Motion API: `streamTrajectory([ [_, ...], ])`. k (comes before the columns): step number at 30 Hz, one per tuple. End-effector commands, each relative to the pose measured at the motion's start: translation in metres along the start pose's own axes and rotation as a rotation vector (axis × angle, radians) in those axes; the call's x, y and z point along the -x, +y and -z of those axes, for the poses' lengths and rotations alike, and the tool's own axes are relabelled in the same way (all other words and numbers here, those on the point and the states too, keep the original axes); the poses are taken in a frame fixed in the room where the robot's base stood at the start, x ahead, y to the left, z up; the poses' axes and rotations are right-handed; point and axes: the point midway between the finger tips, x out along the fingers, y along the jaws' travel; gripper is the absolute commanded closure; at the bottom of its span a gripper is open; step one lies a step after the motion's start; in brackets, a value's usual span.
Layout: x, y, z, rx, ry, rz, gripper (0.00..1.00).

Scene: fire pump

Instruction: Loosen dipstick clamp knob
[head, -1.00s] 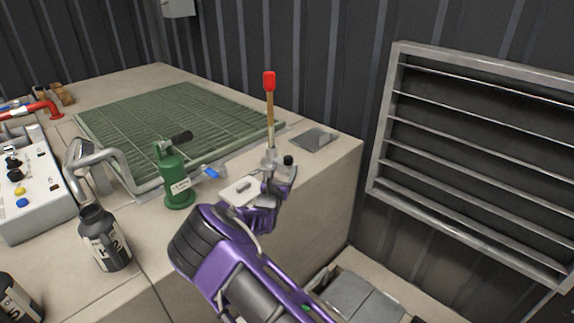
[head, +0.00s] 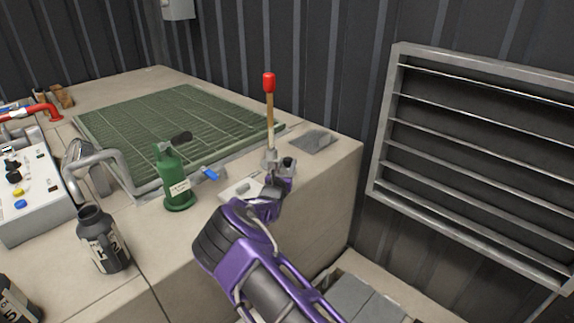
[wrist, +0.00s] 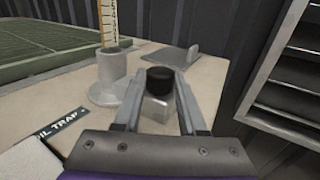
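The dipstick (head: 269,115), with a red top and a yellowish graduated shaft, stands upright in a grey flanged tube on the bench; its lower end also shows in the wrist view (wrist: 108,22). Right beside it is the black round clamp knob (wrist: 160,79), on a small pale metal block (wrist: 156,107); the knob also shows in the head view (head: 288,161). My gripper (wrist: 162,75) is at the knob, its fingers apart, one on each side. I cannot tell whether they touch the knob. The arm partly hides the clamp's base in the head view.
A green pump-like canister (head: 174,180) and a green grate (head: 180,125) are further left. A flat grey plate (head: 310,141) lies behind the knob. A louvred panel (head: 470,160) is on the right wall.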

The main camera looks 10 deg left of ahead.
Motion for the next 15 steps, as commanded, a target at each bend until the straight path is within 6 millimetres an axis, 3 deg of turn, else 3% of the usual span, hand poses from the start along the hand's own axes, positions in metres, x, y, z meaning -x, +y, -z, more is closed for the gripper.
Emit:
streamTrajectory([
  [1, 0.0001, 0.0000, 0.0000, 0.000, 0.000, 0.000, 0.87],
  [3, 0.0001, 0.0000, 0.0000, 0.000, 0.000, 0.000, 1.00],
  [15, -0.0001, -0.0027, -0.0064, 0.003, 0.000, -0.066, 1.00],
])
